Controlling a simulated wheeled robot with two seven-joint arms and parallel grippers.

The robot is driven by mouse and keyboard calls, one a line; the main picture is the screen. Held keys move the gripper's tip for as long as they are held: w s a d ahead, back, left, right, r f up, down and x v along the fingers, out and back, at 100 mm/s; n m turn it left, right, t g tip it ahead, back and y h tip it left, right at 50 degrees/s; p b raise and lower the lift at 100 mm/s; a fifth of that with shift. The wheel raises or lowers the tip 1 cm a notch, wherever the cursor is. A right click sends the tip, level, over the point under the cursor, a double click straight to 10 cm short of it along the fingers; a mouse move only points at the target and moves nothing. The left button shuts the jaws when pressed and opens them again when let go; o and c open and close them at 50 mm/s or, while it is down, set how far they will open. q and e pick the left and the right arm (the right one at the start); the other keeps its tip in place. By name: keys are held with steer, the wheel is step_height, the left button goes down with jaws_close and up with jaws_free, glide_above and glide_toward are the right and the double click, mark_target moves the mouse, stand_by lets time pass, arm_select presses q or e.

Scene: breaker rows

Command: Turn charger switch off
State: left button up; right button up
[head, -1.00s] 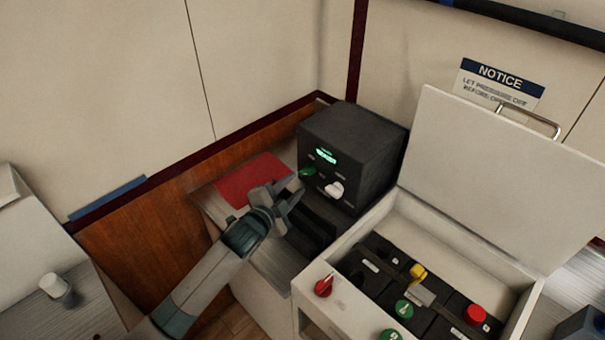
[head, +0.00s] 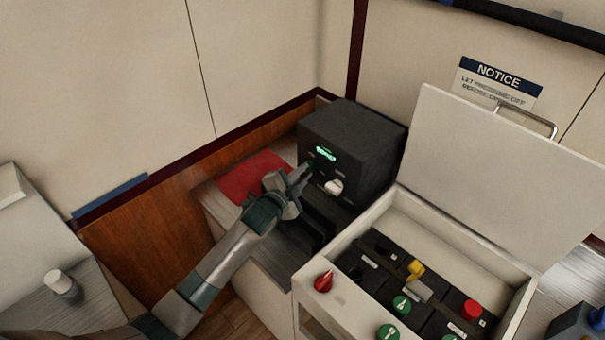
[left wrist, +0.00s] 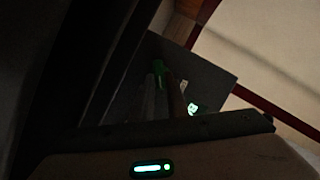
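The charger is a dark box (head: 358,143) with a lit green display (head: 325,153), standing in the corner. Its front has a green knob (head: 310,164) and a white knob (head: 333,187). My left gripper (head: 307,172) has its fingertips at the green knob and partly hides it. In the left wrist view the green knob (left wrist: 158,74) shows at the finger ends, against the dark charger face. That view is too dark to tell whether the fingers are closed on the knob. My right gripper is not in view.
A red mat (head: 246,178) lies left of the charger. In front on the right stands an open white box (head: 322,262) with several coloured knobs and a raised lid (head: 500,170). A grey counter with a white knob (head: 58,282) is at the far left.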

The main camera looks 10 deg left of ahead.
arm_select(q)
jaws_close()
steer(key=shift+w+a+r+n+g+h, duration=0.15)
steer(key=shift+n+g+h, duration=0.45)
steer(key=shift+n, duration=0.65)
steer(key=shift+w+a+r+n+g+h, duration=0.1)
steer(key=shift+a+n+g+h, duration=0.35)
steer(key=shift+n, duration=0.85)
steer(key=shift+w+a+r+n+g+h, duration=0.15)
steer(key=shift+n+g+h, duration=0.55)
steer(key=shift+n, duration=0.55)
steer(key=shift+d, duration=0.1)
